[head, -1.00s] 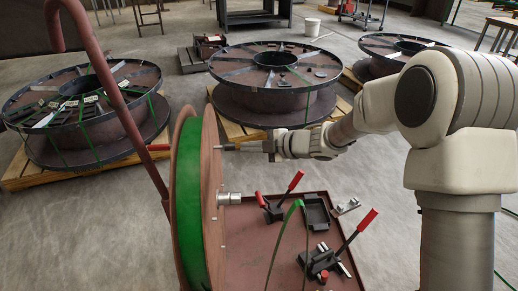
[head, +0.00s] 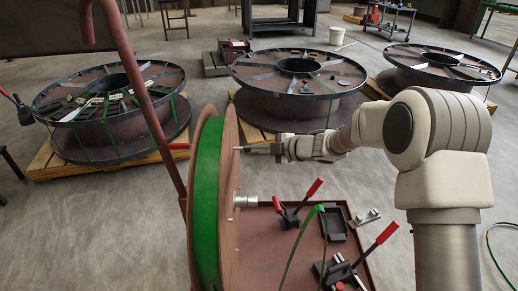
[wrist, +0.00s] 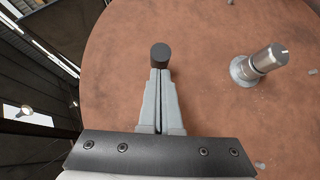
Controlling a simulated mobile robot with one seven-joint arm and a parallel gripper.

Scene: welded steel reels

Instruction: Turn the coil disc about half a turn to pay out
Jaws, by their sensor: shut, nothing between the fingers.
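The coil disc (head: 228,205) is a reddish-brown round plate seen nearly edge-on in the head view, with green strap (head: 207,195) wound beside it. In the wrist view the disc's face (wrist: 215,110) fills most of the picture. A metal hub (wrist: 262,64) stands out from it, right of my fingers; it also shows in the head view (head: 245,201). My gripper (head: 245,149) is at the upper part of the disc. In the wrist view its fingers (wrist: 160,75) are shut with nothing between them. A dark round knob (wrist: 161,55) shows right at the fingertips; whether they touch it is unclear.
A brown tray (head: 262,260) with red-handled tools (head: 300,205) lies below my arm. A bent brown post (head: 150,110) rises left of the disc. Large reels on pallets (head: 108,105), (head: 300,80), (head: 440,65) stand behind. Grey floor is open at the left.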

